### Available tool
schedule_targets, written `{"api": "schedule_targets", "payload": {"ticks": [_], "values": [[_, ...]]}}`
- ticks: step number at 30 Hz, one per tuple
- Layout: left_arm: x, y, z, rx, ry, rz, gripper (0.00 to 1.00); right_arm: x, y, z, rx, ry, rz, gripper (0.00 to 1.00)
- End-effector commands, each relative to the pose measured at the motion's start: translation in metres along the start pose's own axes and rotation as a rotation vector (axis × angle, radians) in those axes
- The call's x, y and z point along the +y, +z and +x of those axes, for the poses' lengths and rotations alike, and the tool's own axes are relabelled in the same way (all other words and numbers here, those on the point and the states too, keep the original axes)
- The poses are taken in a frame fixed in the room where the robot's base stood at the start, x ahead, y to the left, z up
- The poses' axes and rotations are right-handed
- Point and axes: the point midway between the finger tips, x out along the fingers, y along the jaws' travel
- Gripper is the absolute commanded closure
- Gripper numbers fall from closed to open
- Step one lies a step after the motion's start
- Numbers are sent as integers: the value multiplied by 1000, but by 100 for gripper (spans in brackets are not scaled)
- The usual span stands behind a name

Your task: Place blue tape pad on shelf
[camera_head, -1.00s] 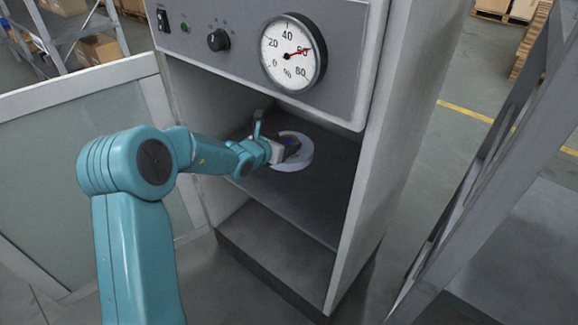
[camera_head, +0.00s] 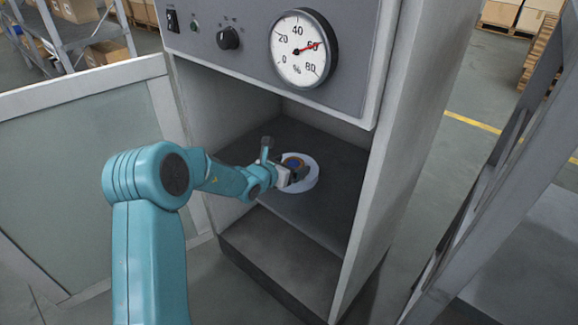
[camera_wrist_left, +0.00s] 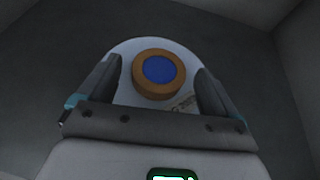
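The blue tape pad (camera_head: 311,178) is a pale round disc bearing an orange-brown ring with a blue centre. It is inside the cabinet on or just above the dark shelf (camera_head: 335,205); any gap beneath is hard to judge. In the left wrist view the ring with its blue centre (camera_wrist_left: 158,70) sits between my left fingers, with pale disc showing on both sides. My left gripper (camera_head: 292,176) covers part of the disc's left side. Its fingers (camera_wrist_left: 158,66) are apart and do not touch the ring. My right gripper is not in view.
The cabinet's right wall (camera_head: 400,150) and the gauge panel (camera_head: 255,40) enclose the opening. A lower dark ledge (camera_head: 275,262) lies below the shelf. A pale panel (camera_head: 85,150) stands left and a grey metal frame (camera_head: 500,190) right. Shelf space right of the disc is clear.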

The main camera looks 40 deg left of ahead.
Motion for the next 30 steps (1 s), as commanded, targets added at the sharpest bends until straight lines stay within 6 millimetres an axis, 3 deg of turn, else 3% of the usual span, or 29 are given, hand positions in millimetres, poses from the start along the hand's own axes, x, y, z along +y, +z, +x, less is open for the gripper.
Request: {"api": "schedule_targets", "payload": {"ticks": [10, 21, 25, 30], "values": [[1, 5, -6, 0, 1, 0, 9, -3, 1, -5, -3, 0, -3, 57], [1, 5, -88, 0, 3, -1, 9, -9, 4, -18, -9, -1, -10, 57], [1, 5, -109, -1, 2, 0, 9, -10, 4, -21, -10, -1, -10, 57], [0, 3, -121, 0, 0, 0, 9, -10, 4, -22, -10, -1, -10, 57]]}}
